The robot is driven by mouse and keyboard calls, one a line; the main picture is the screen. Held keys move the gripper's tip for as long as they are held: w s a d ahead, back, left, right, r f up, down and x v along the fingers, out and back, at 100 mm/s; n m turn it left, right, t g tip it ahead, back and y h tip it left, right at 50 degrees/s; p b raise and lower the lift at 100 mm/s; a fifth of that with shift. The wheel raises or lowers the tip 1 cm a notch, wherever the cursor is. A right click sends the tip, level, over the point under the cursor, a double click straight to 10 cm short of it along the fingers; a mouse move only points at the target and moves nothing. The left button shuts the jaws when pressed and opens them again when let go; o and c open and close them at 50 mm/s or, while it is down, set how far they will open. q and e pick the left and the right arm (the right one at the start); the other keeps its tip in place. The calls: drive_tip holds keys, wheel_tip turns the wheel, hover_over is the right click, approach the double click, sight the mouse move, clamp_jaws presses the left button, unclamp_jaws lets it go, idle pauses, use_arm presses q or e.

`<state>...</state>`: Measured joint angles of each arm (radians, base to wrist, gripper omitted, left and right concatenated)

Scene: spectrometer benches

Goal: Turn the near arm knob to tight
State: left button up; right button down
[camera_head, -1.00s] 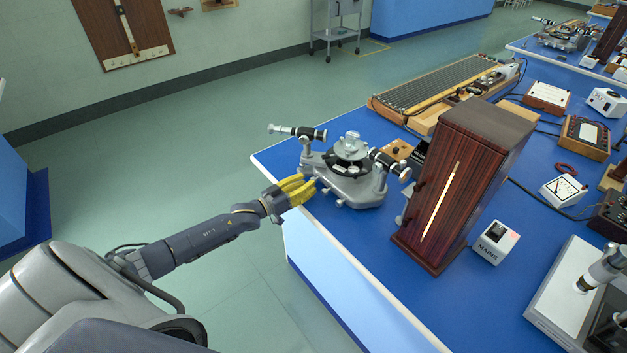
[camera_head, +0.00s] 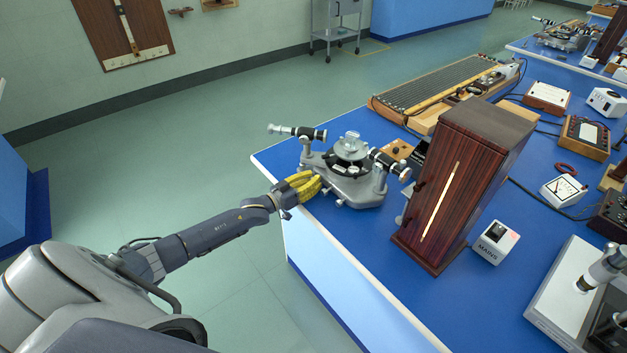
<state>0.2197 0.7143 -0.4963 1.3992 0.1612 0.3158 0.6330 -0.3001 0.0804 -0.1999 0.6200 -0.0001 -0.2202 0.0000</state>
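A grey spectrometer (camera_head: 352,186) stands near the left corner of the blue bench, with a round table on top and two black-and-silver tubes. Small knobs stick out low along its near side, one of them at the front (camera_head: 341,203). My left gripper (camera_head: 316,184), with yellow fingers, is at the near left edge of the spectrometer base, over the bench edge. The fingers overlap the base's left side in the view. Whether they touch or hold a knob is hidden, and their gap is too small to tell. My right gripper is not in view.
A tall dark wooden lamp box (camera_head: 465,185) with a bright slit stands right of the spectrometer. A long ribbed instrument (camera_head: 440,92) lies behind. The floor left of the bench is clear.

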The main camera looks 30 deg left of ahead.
use_arm(q)
clamp_jaws()
drive_tip(key=shift+r, duration=0.1)
drive_tip(key=m, duration=0.5)
drive_tip(key=shift+r+m, duration=0.15)
drive_tip(key=shift+m, duration=0.15)
drive_tip(key=shift+w, duration=0.1)
drive_tip(key=shift+o, duration=2.4)
unclamp_jaws()
drive_tip(key=shift+f, duration=0.25)
